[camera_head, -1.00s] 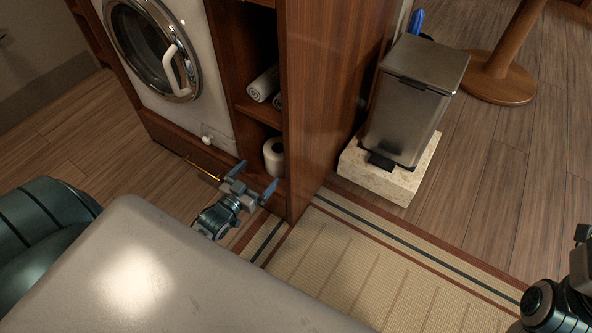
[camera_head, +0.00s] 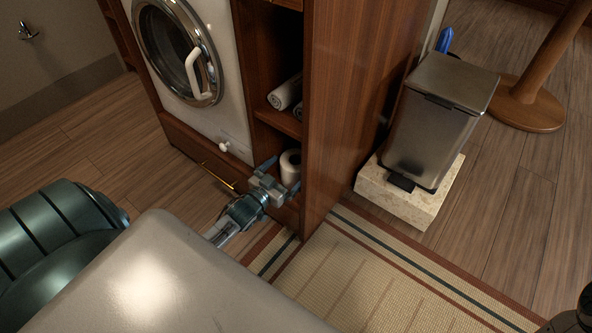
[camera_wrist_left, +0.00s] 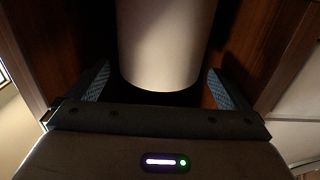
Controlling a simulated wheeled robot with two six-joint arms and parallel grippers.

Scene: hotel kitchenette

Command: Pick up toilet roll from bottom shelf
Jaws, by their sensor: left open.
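The white toilet roll (camera_head: 291,163) stands upright on the bottom shelf (camera_head: 284,210) of the open wooden cabinet, partly hidden by my gripper in the head view. My left gripper (camera_head: 281,177) is open at the shelf's front, right before the roll. In the left wrist view, the roll (camera_wrist_left: 165,45) fills the upper middle, with the blue finger pads of my left gripper (camera_wrist_left: 160,88) on either side of its near end. I see dark gaps between pads and roll. My right gripper is out of view; only a dark bit of my right arm shows at the bottom right corner.
Rolled towels (camera_head: 285,92) lie on the shelf above. A washing machine (camera_head: 180,52) and a drawer with a brass handle (camera_head: 218,177) are to the left. The cabinet's side panel (camera_head: 350,100) stands right of the shelf. A metal bin (camera_head: 437,120) stands on a stone block.

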